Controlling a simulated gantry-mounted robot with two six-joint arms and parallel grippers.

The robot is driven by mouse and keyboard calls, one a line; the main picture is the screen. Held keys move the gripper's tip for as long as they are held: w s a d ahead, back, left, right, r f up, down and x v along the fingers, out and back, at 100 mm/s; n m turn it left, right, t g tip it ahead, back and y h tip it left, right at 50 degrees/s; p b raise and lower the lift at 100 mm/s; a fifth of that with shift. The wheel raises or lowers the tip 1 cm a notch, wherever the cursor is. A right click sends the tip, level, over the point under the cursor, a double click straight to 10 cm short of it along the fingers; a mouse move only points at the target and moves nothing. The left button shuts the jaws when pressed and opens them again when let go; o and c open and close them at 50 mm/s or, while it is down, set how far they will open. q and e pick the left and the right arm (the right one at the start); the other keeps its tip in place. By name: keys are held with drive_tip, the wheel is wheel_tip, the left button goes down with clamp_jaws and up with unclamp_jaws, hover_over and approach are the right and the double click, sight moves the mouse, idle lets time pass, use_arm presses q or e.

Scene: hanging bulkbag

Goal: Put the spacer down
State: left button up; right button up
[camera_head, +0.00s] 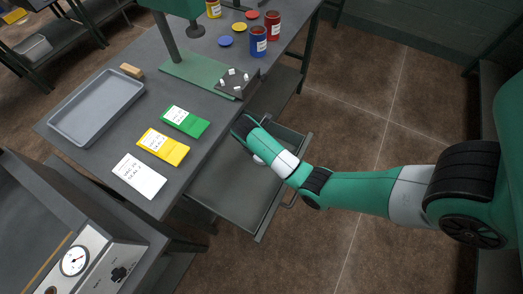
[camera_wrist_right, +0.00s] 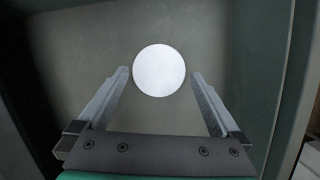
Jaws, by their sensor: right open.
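A round white disc (camera_wrist_right: 159,71), which looks like the spacer, lies flat on the grey drawer floor (camera_wrist_right: 75,55) in the right wrist view. My right gripper (camera_wrist_right: 160,75) is open, with one finger on either side of the disc and a gap on both sides. I cannot tell how high the fingertips are above the floor. In the head view, my right arm reaches in from the right over the open drawer (camera_head: 225,205), and its wrist hides the fingertips. My left gripper is not in view.
The workbench (camera_head: 105,160) holds a grey tray (camera_head: 97,104), white (camera_head: 138,176), yellow (camera_head: 163,146) and green (camera_head: 185,120) cards, and a press with a green base (camera_head: 190,70). Red and blue cans (camera_head: 258,42) stand at the back. A gauge box (camera_head: 85,262) is at lower left.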

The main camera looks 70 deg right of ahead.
sight(256, 159)
drive_tip(key=p+v, duration=0.6)
drive_tip(key=v, duration=0.4)
drive_tip(key=shift+w+r, duration=0.1)
